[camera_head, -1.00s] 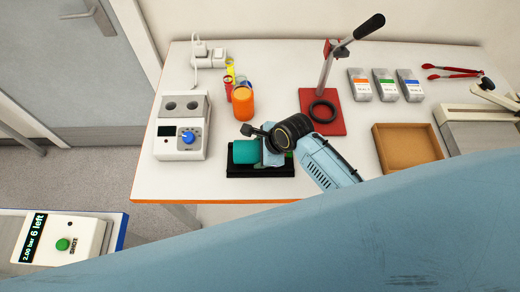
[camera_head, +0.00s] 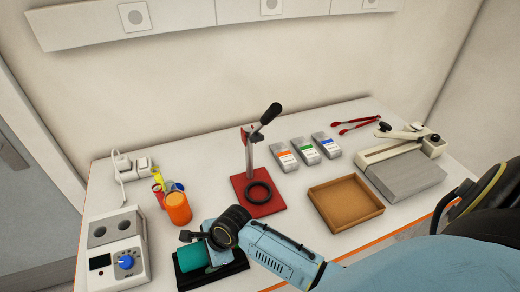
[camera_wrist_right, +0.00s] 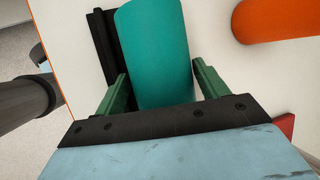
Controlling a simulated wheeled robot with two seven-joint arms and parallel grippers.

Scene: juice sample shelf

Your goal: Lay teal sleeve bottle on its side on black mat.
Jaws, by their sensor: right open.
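The teal sleeve bottle (camera_head: 194,257) lies on its side on the black mat (camera_head: 216,278), near the front edge of the table. My right gripper (camera_head: 201,247) is low over the mat at the bottle, partly hiding it. In the right wrist view, its two green fingers (camera_wrist_right: 160,78) are apart, one on each side of the teal bottle (camera_wrist_right: 155,45). A small gap shows beside the fingers; whether either touches is hard to tell. The mat (camera_wrist_right: 101,35) shows beside the bottle there. My left gripper is not in view.
A device with a blue knob (camera_head: 118,250) is left of the mat. A red-based press (camera_head: 262,206) and a brown tray (camera_head: 345,203) are to the right.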

